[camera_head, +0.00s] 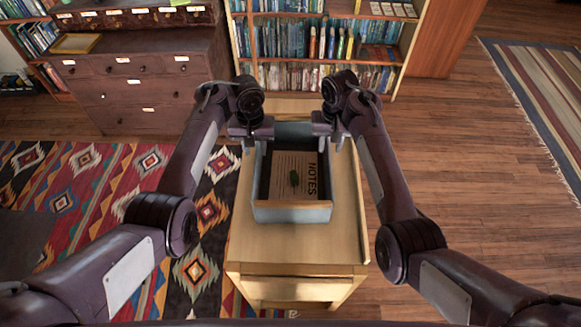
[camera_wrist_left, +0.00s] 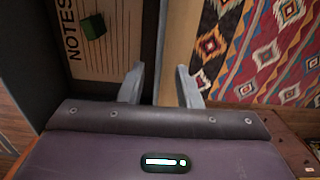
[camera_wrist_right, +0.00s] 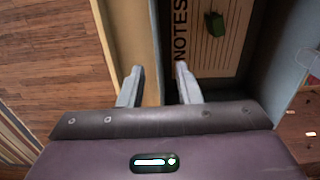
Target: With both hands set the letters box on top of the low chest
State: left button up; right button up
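The letters box (camera_head: 291,214) is an open grey-blue tray with a brown NOTES sheet (camera_head: 309,180) and a small green object (camera_head: 294,179) inside. It stands on a light wooden table (camera_head: 290,246). My left gripper (camera_head: 252,132) is at its left wall, and my right gripper (camera_head: 328,132) is at its right wall. In the left wrist view the fingers (camera_wrist_left: 159,88) stand apart, one on each side of the wall. In the right wrist view the fingers (camera_wrist_right: 157,88) also straddle the wall with a gap. The low chest (camera_head: 140,93), dark brown with labelled drawers, stands at the back left.
A small drawer unit (camera_head: 135,20) sits at the back of the chest top, and a yellowish flat item (camera_head: 76,43) lies near its left. Bookshelves (camera_head: 320,45) stand behind the table. A patterned rug (camera_head: 90,170) covers the left floor; the wooden floor (camera_head: 460,170) at right is clear.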

aim_at(258, 164)
pick_arm(q)
jog(key=shift+d, duration=0.1)
pick_arm(e)
jog(key=shift+d, duration=0.15)
